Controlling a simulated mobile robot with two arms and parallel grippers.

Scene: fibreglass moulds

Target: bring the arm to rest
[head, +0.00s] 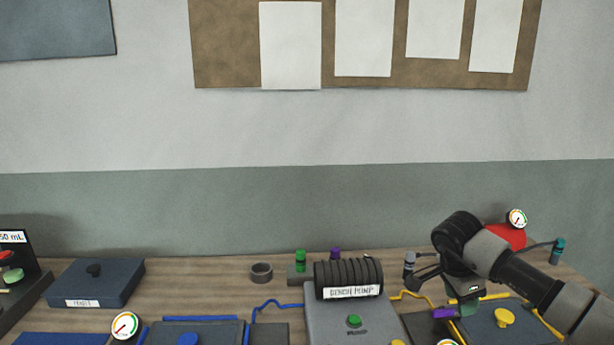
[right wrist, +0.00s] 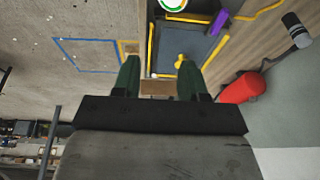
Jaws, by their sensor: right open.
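My right arm comes in from the right in the head view and reaches over the right end of the bench. Its gripper (head: 462,300) hangs above the yellow-edged mould area. In the right wrist view, the two dark green fingers of the gripper (right wrist: 158,75) stand apart with nothing held between them. The dark mould with a yellow knob (head: 504,317) lies beneath and beside the gripper; it also shows beyond the fingers in the right wrist view (right wrist: 200,45). My left arm and gripper are not in view.
A purple piece (head: 444,313) lies close by the gripper. The bench pump (head: 350,310) stands left of it, a red object (head: 507,236) behind the arm. A blue-edged mould (head: 195,333) and a dark lidded box (head: 95,283) are further left.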

